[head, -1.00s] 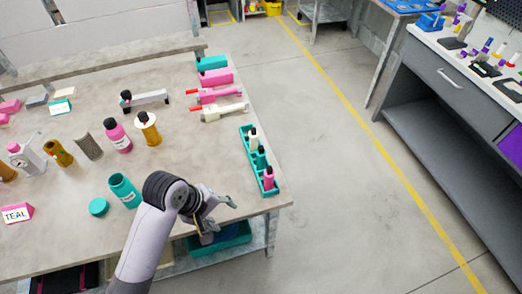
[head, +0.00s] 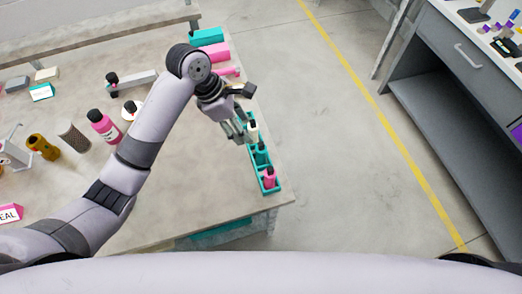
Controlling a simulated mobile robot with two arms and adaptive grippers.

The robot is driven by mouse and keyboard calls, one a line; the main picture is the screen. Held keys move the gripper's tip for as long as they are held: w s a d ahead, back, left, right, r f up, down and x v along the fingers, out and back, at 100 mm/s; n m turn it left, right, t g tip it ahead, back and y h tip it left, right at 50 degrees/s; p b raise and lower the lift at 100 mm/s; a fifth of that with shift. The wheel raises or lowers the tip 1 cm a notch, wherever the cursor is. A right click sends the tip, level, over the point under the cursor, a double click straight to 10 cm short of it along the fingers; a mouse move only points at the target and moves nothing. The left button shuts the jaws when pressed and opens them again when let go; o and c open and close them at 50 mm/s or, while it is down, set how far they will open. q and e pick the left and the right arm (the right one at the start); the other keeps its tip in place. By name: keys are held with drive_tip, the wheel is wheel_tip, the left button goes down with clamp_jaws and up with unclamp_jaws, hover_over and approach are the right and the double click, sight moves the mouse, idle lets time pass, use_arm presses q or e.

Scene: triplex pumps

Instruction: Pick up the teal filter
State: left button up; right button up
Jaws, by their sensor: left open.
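A narrow teal rack (head: 277,187) stands near the table's right edge. It holds a white piece (head: 254,134), a teal piece (head: 261,157) and a pink piece (head: 269,180), upright with dark tops. Which teal thing is the filter I cannot tell for sure; the teal piece in the rack is small and partly lost against the rack. My left gripper (head: 243,114) is open and empty, over the rack's far end beside the white piece. Contact cannot be told. My right gripper is not in view.
My left arm crosses the table and hides part of it. A pink bottle (head: 104,128), a gold cylinder (head: 42,147) and a mesh cylinder (head: 73,137) stand left of it. A teal block (head: 206,36) lies at the back. The floor right of the table is clear.

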sight(258, 146)
use_arm(q)
drive_tip(key=p+x, duration=0.1)
drive_tip(key=x, duration=0.8)
drive_tip(key=p+x, duration=0.1)
drive_tip(key=x, duration=0.2)
drive_tip(key=shift+s+a+f, duration=0.1)
drive_tip(key=shift+s+f, duration=0.05)
drive_tip(key=shift+f, duration=0.2)
drive_tip(key=shift+d+f, duration=0.25)
drive_tip(key=shift+f, duration=0.35)
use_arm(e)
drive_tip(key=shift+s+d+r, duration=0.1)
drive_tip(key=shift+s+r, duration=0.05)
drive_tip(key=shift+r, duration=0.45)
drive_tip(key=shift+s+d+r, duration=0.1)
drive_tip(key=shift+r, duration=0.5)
use_arm(q)
drive_tip(key=shift+c, duration=0.5)
clamp_jaws()
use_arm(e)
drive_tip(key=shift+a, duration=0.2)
use_arm(q)
drive_tip(key=shift+r, duration=0.1)
